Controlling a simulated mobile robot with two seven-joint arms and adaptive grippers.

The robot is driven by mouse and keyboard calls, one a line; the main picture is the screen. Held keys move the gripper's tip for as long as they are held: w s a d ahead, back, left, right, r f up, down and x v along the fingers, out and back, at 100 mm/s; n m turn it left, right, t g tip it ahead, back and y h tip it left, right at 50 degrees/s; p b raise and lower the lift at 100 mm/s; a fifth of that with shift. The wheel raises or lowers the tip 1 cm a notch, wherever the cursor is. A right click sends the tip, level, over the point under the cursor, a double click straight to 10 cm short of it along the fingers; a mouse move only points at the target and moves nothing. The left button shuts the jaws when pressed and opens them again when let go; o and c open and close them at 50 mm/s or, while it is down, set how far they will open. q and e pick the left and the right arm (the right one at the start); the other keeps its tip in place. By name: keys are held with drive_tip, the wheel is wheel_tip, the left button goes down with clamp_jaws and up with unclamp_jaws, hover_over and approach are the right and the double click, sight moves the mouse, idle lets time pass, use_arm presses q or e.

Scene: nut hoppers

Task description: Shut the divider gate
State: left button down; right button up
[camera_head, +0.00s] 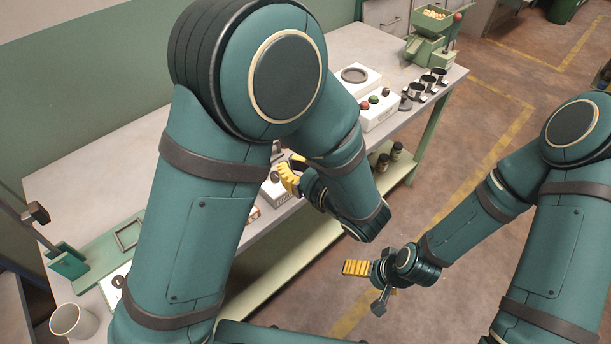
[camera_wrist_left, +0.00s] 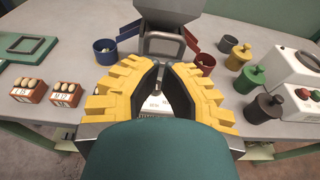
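A grey hopper (camera_wrist_left: 172,12) stands at the top middle of the left wrist view, with a grey U-shaped piece (camera_wrist_left: 161,44) on its front. A blue flap (camera_wrist_left: 119,30) is at its left and a red flap (camera_wrist_left: 191,40) at its right. I cannot tell which part is the divider gate. In the head view my left gripper (camera_head: 288,178) is partly hidden by my arm. My right gripper (camera_head: 364,286) hangs empty beside the bench, fingers apart.
A blue cup (camera_wrist_left: 106,52) and a red cup (camera_wrist_left: 204,64) stand beside the hopper. Several coloured canisters (camera_wrist_left: 250,77) and a white button box (camera_wrist_left: 297,72) are at the right. Small nut boxes (camera_wrist_left: 65,94) sit at the left. A white cup (camera_head: 74,320) stands near the bench end.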

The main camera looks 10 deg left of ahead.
use_arm(q)
drive_tip(key=x, duration=0.6)
drive_tip(key=shift+a+b, duration=0.2)
drive_tip(key=shift+b, duration=0.25)
drive_tip(key=shift+w, duration=0.1)
drive_tip(key=x, duration=0.4)
drive_tip(key=shift+w+a+r, duration=0.1)
drive_tip(key=shift+a+r, duration=0.1)
drive_tip(key=shift+r, duration=0.2)
drive_tip(key=shift+w+a, duration=0.1)
